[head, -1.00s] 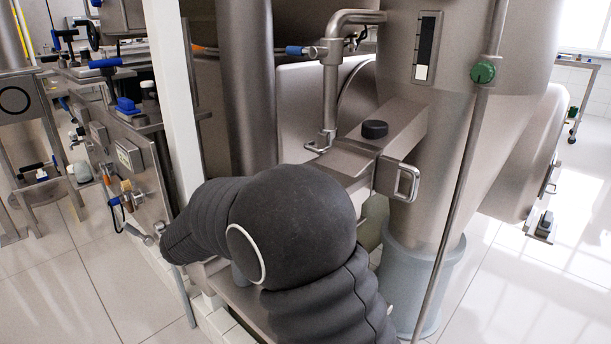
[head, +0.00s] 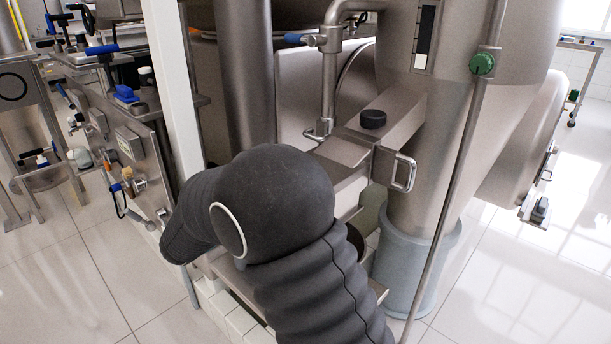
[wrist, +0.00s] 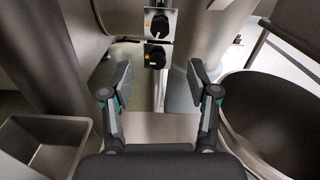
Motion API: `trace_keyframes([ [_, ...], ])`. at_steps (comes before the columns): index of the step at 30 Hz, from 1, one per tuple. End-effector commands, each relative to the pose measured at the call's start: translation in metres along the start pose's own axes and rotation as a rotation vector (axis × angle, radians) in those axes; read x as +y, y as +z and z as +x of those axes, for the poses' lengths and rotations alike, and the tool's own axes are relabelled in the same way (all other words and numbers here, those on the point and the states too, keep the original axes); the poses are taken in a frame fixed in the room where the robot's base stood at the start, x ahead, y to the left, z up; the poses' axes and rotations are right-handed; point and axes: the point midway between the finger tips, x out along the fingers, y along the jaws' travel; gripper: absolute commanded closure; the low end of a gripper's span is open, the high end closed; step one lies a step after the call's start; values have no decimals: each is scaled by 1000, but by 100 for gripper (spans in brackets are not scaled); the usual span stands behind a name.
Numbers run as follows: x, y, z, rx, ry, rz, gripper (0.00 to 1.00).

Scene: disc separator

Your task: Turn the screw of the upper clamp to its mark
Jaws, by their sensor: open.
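My gripper (wrist: 159,82) is open and empty in the wrist view, its two dark fingers spread apart. Beyond the fingertips, two black round knobs on small plates with yellow labels sit one above the other: the upper knob (wrist: 159,26) and the lower knob (wrist: 155,57). Neither is touched. I cannot tell whether they are the clamp screws, and no mark can be made out. In the head view my own dark arm hides the gripper. A black cap (head: 372,119) sits on a steel arm beside a loop handle (head: 404,172); I cannot tell whether these belong to a clamp.
A rectangular steel bin (wrist: 45,140) is at the lower left of the wrist view, and a large round dark vessel (wrist: 275,120) at the right. In the head view a white post (head: 172,80) and a large steel cone (head: 430,130) flank my arm. Tiled floor (head: 70,290) is open at left.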

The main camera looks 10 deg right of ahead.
Motion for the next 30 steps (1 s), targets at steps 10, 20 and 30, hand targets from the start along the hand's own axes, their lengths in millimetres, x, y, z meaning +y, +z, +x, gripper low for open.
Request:
trace_keyframes([
  [10, -1, 0, 58, 0, -4, 2, 40],
  [20, 0, 0, 113, 0, -2, 3, 40],
  [30, 0, 0, 132, 0, 1, 3, 40],
])
